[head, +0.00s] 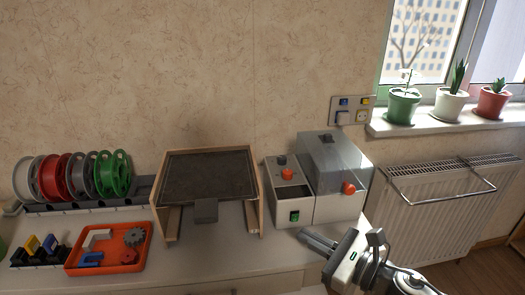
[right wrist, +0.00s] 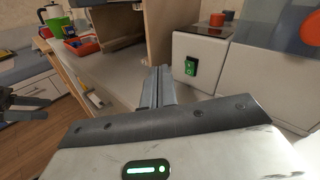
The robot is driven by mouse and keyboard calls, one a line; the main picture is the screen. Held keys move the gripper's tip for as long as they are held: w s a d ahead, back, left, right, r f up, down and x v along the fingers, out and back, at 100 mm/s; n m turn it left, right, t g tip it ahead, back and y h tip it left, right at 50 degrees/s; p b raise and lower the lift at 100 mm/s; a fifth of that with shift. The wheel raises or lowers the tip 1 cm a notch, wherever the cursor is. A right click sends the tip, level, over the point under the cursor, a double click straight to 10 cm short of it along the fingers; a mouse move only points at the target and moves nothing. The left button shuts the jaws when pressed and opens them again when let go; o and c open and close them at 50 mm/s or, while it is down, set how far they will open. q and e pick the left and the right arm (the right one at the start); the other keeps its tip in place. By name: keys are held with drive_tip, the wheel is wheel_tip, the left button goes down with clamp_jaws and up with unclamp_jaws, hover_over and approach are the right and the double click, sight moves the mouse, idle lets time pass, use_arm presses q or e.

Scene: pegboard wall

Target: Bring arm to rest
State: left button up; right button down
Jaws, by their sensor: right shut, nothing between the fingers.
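My right gripper (head: 312,238) is in front of the white machine at the right end of the worktop. Its fingers are together with nothing between them. In the right wrist view the closed fingers (right wrist: 158,86) point over the worktop, just left of the machine's green switch. A dark grey part that looks like my left gripper (right wrist: 24,108) shows at the left edge of the right wrist view. It is too small and cut off to tell its jaw state. My left arm does not show in the head view.
The white machine (head: 293,203) with a clear cover stands beside a wooden frame with a dark plate (head: 207,175). Several spools (head: 82,175) and an orange tray (head: 72,266) are at left. A radiator (head: 440,212) is at right, below potted plants on the sill.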

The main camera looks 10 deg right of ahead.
drive_tip(key=shift+s+a+f+m+h, duration=0.1)
drive_tip(key=shift+s+m+h, duration=0.05)
drive_tip(key=shift+m, duration=0.4)
drive_tip(key=shift+s+a+f+m+h, duration=0.1)
drive_tip(key=shift+m+h, duration=0.05)
drive_tip(key=shift+m, duration=0.4)
drive_tip(key=m+h, duration=0.1)
drive_tip(key=m, duration=0.2)
drive_tip(key=s+f+m+t+h, duration=0.1)
drive_tip(key=m, duration=0.3)
drive_tip(key=s+m+t, duration=0.1)
drive_tip(key=m, duration=0.3)
drive_tip(key=shift+f+h, duration=0.25)
drive_tip(key=shift+h, duration=0.15)
drive_tip(key=s+f+m+g+h, duration=0.2)
drive_tip(key=s+f+m, duration=0.3)
drive_tip(key=m, duration=1)
drive_tip(key=s+f+m+g+h+p, duration=0.1)
drive_tip(key=s+m, duration=0.7)
drive_tip(key=m, duration=0.8)
wheel_tip(320, 180, down, 4)
drive_tip(key=shift+a+r+g+h, duration=0.15)
drive_tip(key=shift+a+g+h, duration=0.15)
drive_tip(key=shift+g+h, duration=0.55)
drive_tip(key=shift+t+h, duration=0.25)
